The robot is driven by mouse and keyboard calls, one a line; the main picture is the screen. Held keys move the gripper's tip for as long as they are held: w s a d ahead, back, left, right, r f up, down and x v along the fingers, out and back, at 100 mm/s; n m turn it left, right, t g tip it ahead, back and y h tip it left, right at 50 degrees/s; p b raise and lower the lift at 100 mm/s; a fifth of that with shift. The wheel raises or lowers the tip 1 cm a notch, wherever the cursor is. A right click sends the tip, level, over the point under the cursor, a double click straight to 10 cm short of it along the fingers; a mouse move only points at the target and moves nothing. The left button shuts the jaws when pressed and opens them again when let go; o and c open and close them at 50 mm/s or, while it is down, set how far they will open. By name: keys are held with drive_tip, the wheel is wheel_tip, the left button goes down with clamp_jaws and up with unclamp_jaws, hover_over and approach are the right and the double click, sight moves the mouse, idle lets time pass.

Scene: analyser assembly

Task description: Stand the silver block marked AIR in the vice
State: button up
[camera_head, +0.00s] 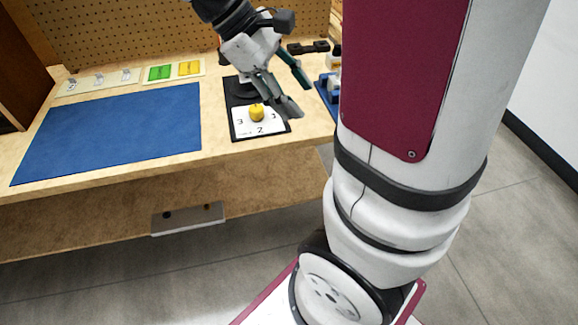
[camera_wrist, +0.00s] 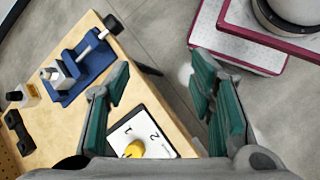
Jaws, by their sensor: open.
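The blue vice (camera_wrist: 88,66) shows in the wrist view at the upper left of the bench, with a silver screw bar. A pale silver-grey block (camera_wrist: 57,76) with a round silver top appears to stand upright at its jaws; no AIR marking is readable. In the head view the vice (camera_head: 327,88) is partly hidden behind my arm. My gripper (camera_head: 292,98) is open and empty above the numbered card, apart from the vice and block. It also shows in the wrist view (camera_wrist: 162,85), with green pads wide apart.
A yellow knob (camera_head: 257,113) sits on the numbered white card (camera_head: 243,128) below my gripper. A blue mat (camera_head: 110,130) lies clear at left. Behind it are a tray with small silver parts (camera_head: 98,80) and green (camera_head: 160,72) and yellow (camera_head: 190,68) pieces. A bottle (camera_wrist: 23,94) stands beside the vice.

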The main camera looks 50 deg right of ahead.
drive_tip(key=s+a+r+m+t+y, duration=0.1)
drive_tip(key=s+a+m+t+y, duration=0.2)
drive_tip(key=s+a, duration=0.9)
drive_tip(key=shift+s+a+r+m+t+y, duration=0.35)
drive_tip(key=shift+a+t+y, duration=0.6)
drive_tip(key=shift+t, duration=0.65)
drive_tip(key=shift+a, duration=0.15)
